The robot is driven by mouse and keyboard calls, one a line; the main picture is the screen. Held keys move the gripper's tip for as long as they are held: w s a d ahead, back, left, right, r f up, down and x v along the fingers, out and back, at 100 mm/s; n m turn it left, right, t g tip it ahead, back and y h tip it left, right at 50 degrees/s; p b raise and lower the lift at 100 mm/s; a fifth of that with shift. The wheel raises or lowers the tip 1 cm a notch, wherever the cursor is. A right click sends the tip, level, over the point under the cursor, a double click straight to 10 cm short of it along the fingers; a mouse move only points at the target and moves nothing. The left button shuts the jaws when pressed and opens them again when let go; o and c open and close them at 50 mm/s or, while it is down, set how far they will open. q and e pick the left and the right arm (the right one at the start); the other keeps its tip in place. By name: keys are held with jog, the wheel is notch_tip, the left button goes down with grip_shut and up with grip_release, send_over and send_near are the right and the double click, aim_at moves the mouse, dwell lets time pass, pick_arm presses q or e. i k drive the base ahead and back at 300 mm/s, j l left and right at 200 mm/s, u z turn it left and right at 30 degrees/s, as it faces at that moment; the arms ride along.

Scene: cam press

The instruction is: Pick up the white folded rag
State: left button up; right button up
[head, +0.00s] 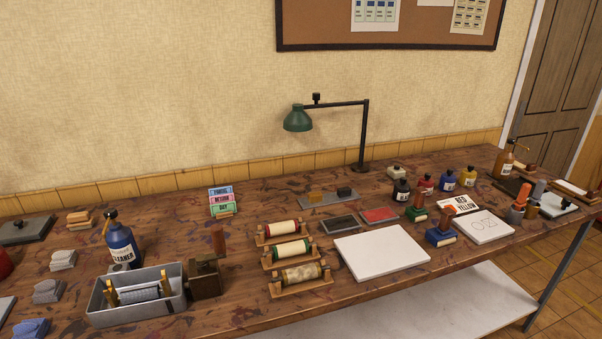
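The white folded rag (63,260) lies on the wooden workbench (222,314) at the left, just left of the blue cleaner bottle (122,245). A greyish folded rag (48,291) lies nearer to me, and a blue folded rag (31,328) lies nearer still at the bottom left corner. The white rag is in plain sight and nothing covers it. Neither of my grippers shows in the head view.
A grey metal tray (95,307) with a roller in it stands right of the rags. A grey slab (26,229) and an orange-brown block (79,217) lie behind. Rollers on wooden stands (300,289) and a white slab (382,253) fill the middle.

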aim_at(61, 260)
jog(key=u, duration=1.45)
